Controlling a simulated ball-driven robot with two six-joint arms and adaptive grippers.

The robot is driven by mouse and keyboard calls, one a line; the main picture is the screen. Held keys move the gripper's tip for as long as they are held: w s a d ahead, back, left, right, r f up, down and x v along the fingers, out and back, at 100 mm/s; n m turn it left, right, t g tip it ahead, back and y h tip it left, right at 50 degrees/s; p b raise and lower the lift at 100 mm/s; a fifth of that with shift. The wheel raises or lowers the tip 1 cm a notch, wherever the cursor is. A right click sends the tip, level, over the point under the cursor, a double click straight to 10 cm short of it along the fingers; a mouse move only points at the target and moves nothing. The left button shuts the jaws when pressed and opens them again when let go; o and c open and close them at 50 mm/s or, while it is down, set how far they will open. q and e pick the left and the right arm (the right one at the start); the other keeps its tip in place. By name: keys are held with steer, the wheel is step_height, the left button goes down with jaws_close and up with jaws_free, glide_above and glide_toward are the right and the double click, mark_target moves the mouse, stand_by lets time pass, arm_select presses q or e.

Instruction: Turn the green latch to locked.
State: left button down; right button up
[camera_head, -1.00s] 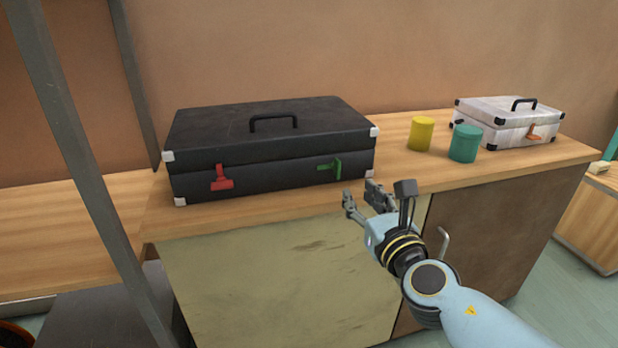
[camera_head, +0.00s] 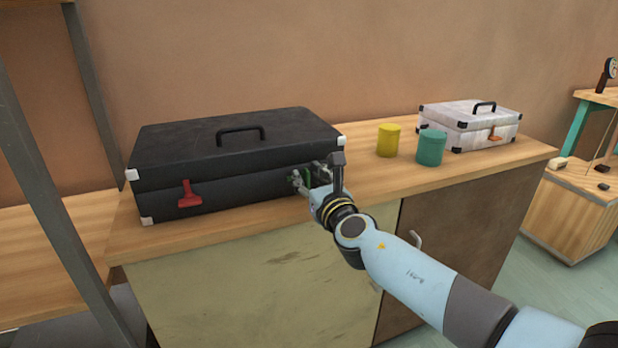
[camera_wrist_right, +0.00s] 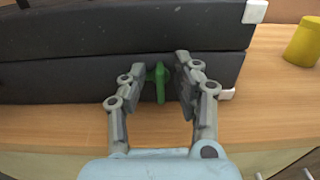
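The green latch (camera_wrist_right: 160,83) is on the front of the black case, toward its right end. In the right wrist view it shows between my two fingers. In the head view the latch (camera_head: 308,179) is mostly hidden behind my gripper. My right gripper (camera_wrist_right: 162,72) is open around the latch, with a gap visible on each side of it. The black case (camera_head: 225,150) lies closed on the wooden counter and has a red latch (camera_head: 189,195) toward its left end. My left gripper is in neither view.
A yellow can (camera_head: 388,140) and a teal can (camera_head: 430,148) stand on the counter (camera_head: 480,165) right of the black case. A white case (camera_head: 470,125) with an orange latch sits farther right. A grey upright post (camera_head: 40,190) stands at the left.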

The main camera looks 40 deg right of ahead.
steer(key=shift+c, duration=0.4)
jaws_close()
